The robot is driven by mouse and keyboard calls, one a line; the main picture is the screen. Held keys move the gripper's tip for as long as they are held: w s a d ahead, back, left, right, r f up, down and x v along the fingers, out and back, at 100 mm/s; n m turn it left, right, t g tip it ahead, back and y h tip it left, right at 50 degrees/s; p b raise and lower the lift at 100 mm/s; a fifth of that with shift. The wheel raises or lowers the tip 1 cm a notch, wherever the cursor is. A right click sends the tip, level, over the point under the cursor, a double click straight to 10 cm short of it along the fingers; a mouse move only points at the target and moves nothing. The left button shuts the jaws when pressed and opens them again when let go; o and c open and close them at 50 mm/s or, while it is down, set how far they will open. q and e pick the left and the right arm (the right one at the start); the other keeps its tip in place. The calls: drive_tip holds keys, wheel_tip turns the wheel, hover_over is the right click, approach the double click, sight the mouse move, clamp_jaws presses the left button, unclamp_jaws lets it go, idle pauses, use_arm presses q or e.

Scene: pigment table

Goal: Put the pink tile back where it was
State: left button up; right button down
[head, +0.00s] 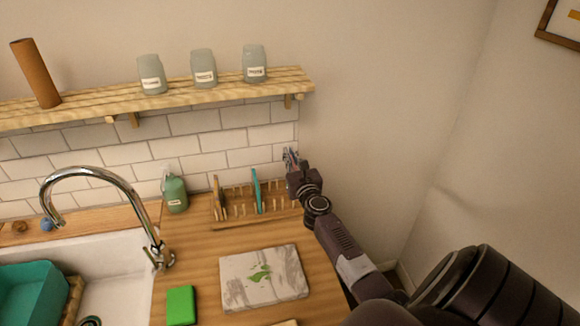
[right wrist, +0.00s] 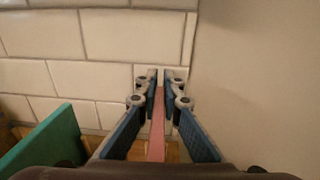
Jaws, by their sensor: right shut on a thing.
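My right gripper (head: 290,160) is at the right end of the wooden rack (head: 238,222), close to the tiled wall. In the right wrist view its fingers (right wrist: 161,80) are shut on the pink tile (right wrist: 157,128), which shows edge-on as a thin strip between them. The pink tile cannot be made out in the head view. The rack holds a teal tile (head: 257,191) upright near its middle and a brown thing (head: 219,197) toward its left end. The teal tile shows at the left in the right wrist view (right wrist: 45,145). My left gripper is not in view.
A marble slab (head: 285,290) with a green smear lies in front of the rack, beside a green block (head: 181,305). A green bottle (head: 175,192) and the sink tap (head: 110,180) stand left. A shelf (head: 200,95) with jars hangs above. The side wall is close right.

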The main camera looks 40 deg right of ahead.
wheel_tip(320, 180, down, 2)
drive_tip(key=shift+f+b, duration=0.25)
drive_tip(key=shift+b, duration=0.65)
drive_tip(key=shift+a+f, duration=0.1)
drive_tip(key=shift+f, duration=0.1)
drive_tip(key=shift+f, duration=0.1)
drive_tip(key=c, duration=2.6)
unclamp_jaws()
drive_tip(key=shift+f+b, duration=0.1)
drive_tip(key=shift+b, duration=0.2)
drive_tip(key=o, duration=0.5)
